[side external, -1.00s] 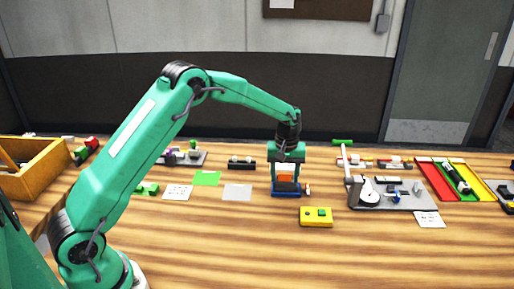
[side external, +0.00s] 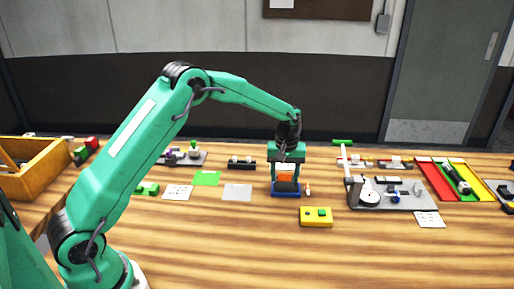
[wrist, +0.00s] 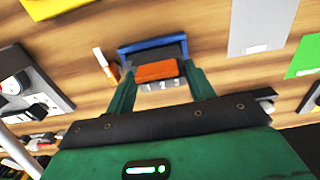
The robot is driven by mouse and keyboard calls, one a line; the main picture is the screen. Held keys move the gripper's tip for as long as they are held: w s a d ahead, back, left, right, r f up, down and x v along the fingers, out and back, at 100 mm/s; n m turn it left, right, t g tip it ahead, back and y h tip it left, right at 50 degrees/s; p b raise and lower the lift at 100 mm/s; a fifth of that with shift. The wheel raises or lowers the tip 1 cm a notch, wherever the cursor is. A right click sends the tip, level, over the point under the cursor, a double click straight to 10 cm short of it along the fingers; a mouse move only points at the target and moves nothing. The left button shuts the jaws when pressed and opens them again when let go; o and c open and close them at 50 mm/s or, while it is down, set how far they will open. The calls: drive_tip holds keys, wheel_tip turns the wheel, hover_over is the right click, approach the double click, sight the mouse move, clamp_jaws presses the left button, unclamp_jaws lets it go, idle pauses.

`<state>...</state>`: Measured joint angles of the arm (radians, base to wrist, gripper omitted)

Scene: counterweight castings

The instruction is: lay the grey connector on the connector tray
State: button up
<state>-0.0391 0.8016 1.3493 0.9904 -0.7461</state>
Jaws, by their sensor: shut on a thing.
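The grey connector (wrist: 162,86) is between the two fingers of my gripper (wrist: 160,88) in the wrist view. It has an orange part and the marks 1, 2, 3 on its grey face. In the side view the orange part (side external: 285,177) shows between the fingers of my gripper (side external: 286,176), which is shut on it. A blue tray with a dark inside (side external: 286,194), apparently the connector tray, lies directly under the gripper. The tray's blue rim (wrist: 152,43) shows just beyond the connector in the wrist view. I cannot tell whether the connector touches the tray.
A small white-and-orange peg (wrist: 103,61) stands close beside the tray. A yellow box with a green button (side external: 316,217) is in front. A grey sheet (side external: 237,192) and a green sheet (side external: 207,178) lie left. A grey fixture plate (side external: 405,202) is right. The front table is clear.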

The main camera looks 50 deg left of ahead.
drive_tip(key=shift+f, duration=0.7)
idle(0.6)
drive_tip(key=o, duration=1)
drive_tip(key=shift+r, duration=3.5)
